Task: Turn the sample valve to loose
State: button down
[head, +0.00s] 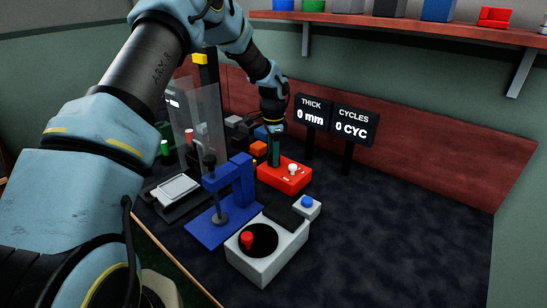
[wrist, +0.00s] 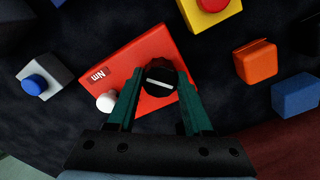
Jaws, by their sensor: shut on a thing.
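In the wrist view a red box (wrist: 128,58) carries a round black knob (wrist: 160,80) with a white pointer line, which I take to be the sample valve. The line lies nearly across the picture, tilted slightly down to the right. My gripper (wrist: 160,92) has its two green fingers on either side of the knob, shut on it. A white ball (wrist: 106,102) and an "Nm" label show on the same box. In the head view my gripper (head: 274,152) points down onto the back left of the red box (head: 285,180); the knob is hidden there.
A blue press (head: 240,180) and a grey box with a red knob (head: 268,260) stand in front. A blue-button box (head: 307,207) is close by. Two displays (head: 333,121) read 0 mm and 0 CYC. An orange block (wrist: 256,62) is beside the red box. The right tabletop is clear.

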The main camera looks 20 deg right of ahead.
jog(key=n+b, duration=0.1)
jog(key=n, duration=0.2)
jog(key=shift+n, duration=0.4)
jog(key=n, duration=0.3)
jog(key=shift+n+b, duration=0.3)
jog(key=n, duration=0.6)
jog(key=shift+b, duration=0.3)
jog(key=n, duration=0.7)
jog(key=shift+d+n, duration=0.1)
jog(key=shift+n, duration=0.2)
jog(key=n+p, duration=0.1)
jog(key=n, duration=0.2)
jog(key=shift+n, duration=0.3)
jog(key=shift+n+p, duration=0.35)
jog(key=shift+n, duration=1.25)
